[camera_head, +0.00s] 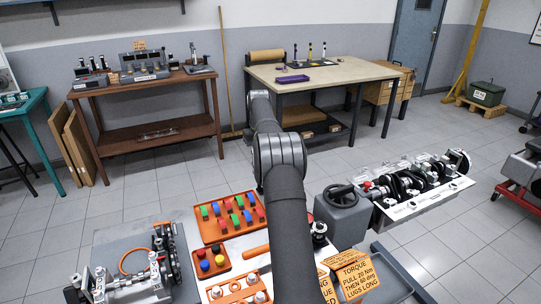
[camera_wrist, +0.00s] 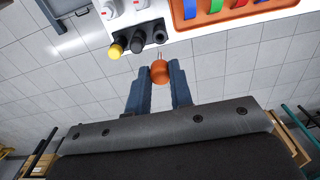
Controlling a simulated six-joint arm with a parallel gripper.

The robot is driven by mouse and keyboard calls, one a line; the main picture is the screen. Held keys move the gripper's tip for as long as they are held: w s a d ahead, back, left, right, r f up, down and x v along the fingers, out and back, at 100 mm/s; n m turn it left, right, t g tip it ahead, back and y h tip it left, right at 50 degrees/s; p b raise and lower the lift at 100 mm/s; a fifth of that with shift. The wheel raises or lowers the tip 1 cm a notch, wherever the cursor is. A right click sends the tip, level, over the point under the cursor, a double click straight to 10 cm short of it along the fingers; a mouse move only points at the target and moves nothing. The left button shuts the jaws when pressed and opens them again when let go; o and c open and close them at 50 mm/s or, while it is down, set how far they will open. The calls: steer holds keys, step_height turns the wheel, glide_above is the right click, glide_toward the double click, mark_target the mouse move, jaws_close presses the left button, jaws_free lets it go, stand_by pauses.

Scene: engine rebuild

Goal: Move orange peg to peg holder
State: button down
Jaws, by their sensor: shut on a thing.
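My gripper (camera_wrist: 160,76) is shut on the orange peg (camera_wrist: 160,73) in the wrist view. The peg shows as a rounded orange end between the two blue-grey fingertips, with a thin pale tip beyond it. Tiled floor shows behind the peg, and it looks clear of the bench edge. In the head view my arm hides the fingers and the peg. I cannot tell for sure which thing is the peg holder.
An orange tray (camera_head: 229,240) of coloured pieces lies on the near bench; its edge shows in the wrist view (camera_wrist: 178,18). A yellow-ended cylinder (camera_wrist: 115,51) and two black ones stand near the bench edge. Engine parts (camera_head: 420,180) lie right. A far table (camera_head: 345,72) stands behind.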

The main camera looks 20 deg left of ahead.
steer(key=shift+f, duration=2.9)
steer(key=shift+s+f, duration=0.1)
steer(key=shift+f, duration=2)
steer(key=c, duration=1.5)
jaws_free()
steer(key=shift+r, duration=0.25)
steer(key=shift+r, duration=1.2)
steer(key=o, duration=0.5)
